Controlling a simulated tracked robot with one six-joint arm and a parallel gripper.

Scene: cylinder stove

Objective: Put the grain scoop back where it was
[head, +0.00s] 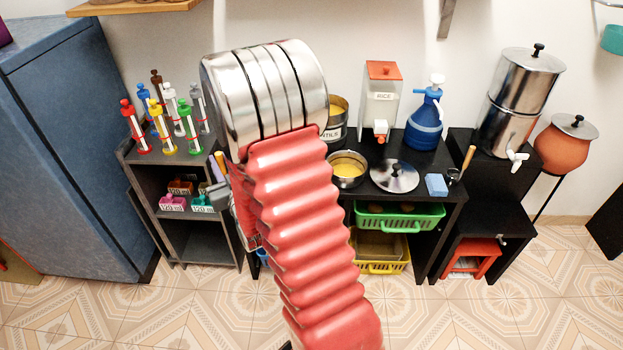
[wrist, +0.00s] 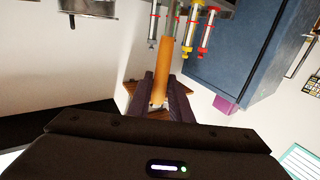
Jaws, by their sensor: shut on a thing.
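The grain scoop's light wooden handle (wrist: 163,72) stands out between the two dark fingers of my gripper (wrist: 161,95) in the wrist view. The fingers press on it from both sides. In the head view my arm covers most of my gripper, and only a bit of handle (head: 220,161) shows beside the small grey shelf. A round pot labelled "...NTILS" (head: 334,133) is partly hidden behind my arm. An open pot with yellow contents (head: 348,170) stands in front of it.
A metal lid (head: 394,176), blue sponge (head: 436,185), rice dispenser (head: 380,98) and blue pump bottle (head: 426,118) crowd the black table. Several coloured syringes (head: 158,112) stand on the grey shelf (head: 190,215), beside the blue cabinet (head: 65,150). The tiled floor in front is clear.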

